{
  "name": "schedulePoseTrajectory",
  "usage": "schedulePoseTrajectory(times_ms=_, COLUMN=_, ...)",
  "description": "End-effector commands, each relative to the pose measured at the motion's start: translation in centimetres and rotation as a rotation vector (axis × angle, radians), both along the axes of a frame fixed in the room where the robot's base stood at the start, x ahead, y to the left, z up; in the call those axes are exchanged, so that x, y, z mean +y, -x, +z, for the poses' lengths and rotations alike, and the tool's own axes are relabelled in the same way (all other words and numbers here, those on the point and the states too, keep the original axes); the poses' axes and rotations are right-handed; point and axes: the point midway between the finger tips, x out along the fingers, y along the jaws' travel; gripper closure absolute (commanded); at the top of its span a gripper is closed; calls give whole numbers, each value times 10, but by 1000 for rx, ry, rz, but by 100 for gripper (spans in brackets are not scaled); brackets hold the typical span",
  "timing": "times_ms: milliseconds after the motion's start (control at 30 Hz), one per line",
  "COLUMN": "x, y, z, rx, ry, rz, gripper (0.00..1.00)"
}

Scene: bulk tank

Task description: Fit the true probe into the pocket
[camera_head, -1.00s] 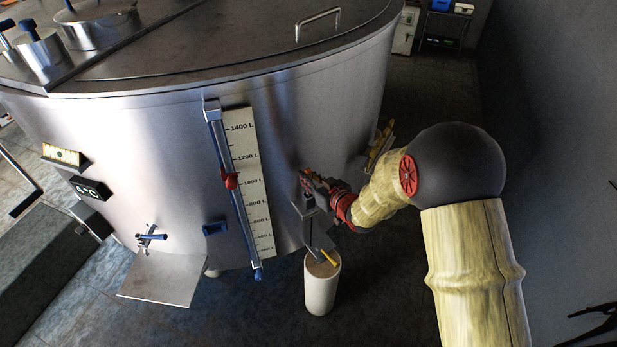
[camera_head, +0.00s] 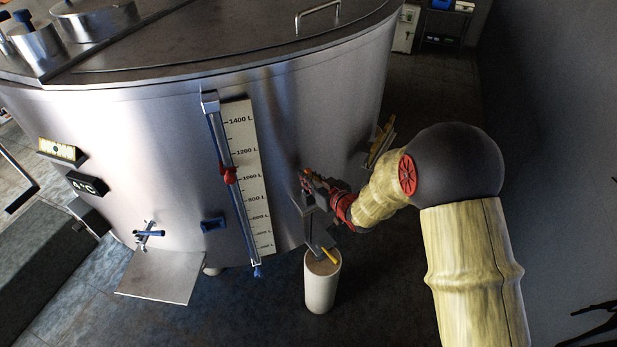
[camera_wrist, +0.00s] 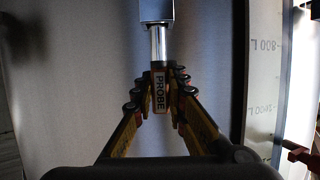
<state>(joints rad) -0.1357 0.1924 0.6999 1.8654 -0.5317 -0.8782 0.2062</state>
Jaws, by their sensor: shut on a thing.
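The probe (camera_wrist: 160,92) carries a white PROBE label in the wrist view. My gripper (camera_wrist: 160,105) is shut on it, with fingers at both sides of the label. A bright metal tube (camera_wrist: 158,44) runs from the probe's labelled end to a grey block (camera_wrist: 157,10) at the top edge. I cannot tell whether the probe's tip sits inside this block. In the head view my gripper (camera_head: 312,184) is close to the tank wall, above a grey bracket (camera_head: 317,225); the probe is too small to make out there. The pocket's opening does not show clearly.
The steel tank (camera_head: 285,130) fills the left and middle. A level scale (camera_head: 243,170) with a blue tube stands left of my gripper.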

Motion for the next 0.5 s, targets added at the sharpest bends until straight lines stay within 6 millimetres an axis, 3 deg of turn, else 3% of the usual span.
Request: schedulePoseTrajectory(times_ms=500, x=0, y=0, z=-12, rx=0, ry=0, rz=0, gripper=100)
